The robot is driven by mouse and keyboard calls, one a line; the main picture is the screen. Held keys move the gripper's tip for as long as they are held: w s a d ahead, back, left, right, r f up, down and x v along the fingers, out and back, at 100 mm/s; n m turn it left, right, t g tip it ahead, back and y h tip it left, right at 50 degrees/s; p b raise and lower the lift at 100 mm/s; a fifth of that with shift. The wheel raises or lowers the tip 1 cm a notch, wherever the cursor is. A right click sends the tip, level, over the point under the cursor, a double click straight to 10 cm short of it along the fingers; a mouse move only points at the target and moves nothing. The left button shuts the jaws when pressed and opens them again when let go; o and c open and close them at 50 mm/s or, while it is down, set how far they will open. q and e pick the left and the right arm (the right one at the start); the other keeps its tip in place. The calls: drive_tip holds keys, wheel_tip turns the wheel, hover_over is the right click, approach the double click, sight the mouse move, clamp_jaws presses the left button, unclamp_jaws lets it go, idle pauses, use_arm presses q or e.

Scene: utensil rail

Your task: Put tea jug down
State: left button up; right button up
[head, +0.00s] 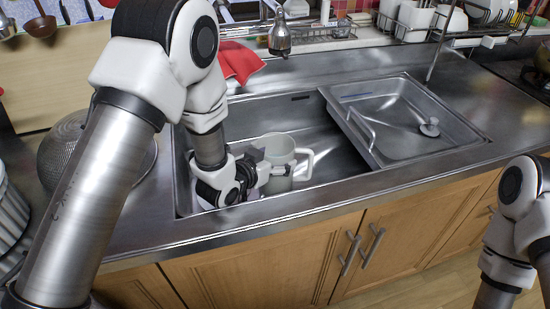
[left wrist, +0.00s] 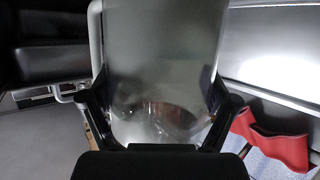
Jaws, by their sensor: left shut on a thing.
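The tea jug (head: 280,160) is a pale, translucent jug with a handle on its right side in the head view. It is upright, inside the area of the sink basin (head: 334,168). My left gripper (head: 264,174) is shut on the jug from its left side. In the left wrist view the jug (left wrist: 160,65) fills the middle, between the two black fingers of the gripper (left wrist: 155,115). Whether the jug's base touches the sink floor is hidden by the gripper and the front rim. Of my right arm only links show at the right edge; its gripper is out of view.
A sliding metal tray (head: 408,125) covers the sink's right part. The faucet (head: 279,35) is behind the basin. A red cloth (head: 238,62) lies at the back left rim and also shows in the left wrist view (left wrist: 272,138). A mesh strainer bowl (head: 62,150) stands left of the sink.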

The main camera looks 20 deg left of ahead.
use_arm(q)
drive_tip(key=shift+f, duration=0.15)
drive_tip(key=o, duration=1.5)
drive_tip(key=shift+s+f, duration=0.1)
drive_tip(key=shift+f, duration=0.05)
drive_tip(key=shift+o, duration=0.2)
drive_tip(key=r+v, duration=0.1)
drive_tip(key=v, duration=0.7)
drive_tip(key=shift+w+r+p, duration=0.2)
drive_tip(key=shift+p, duration=0.15)
drive_tip(key=shift+d+r, duration=0.1)
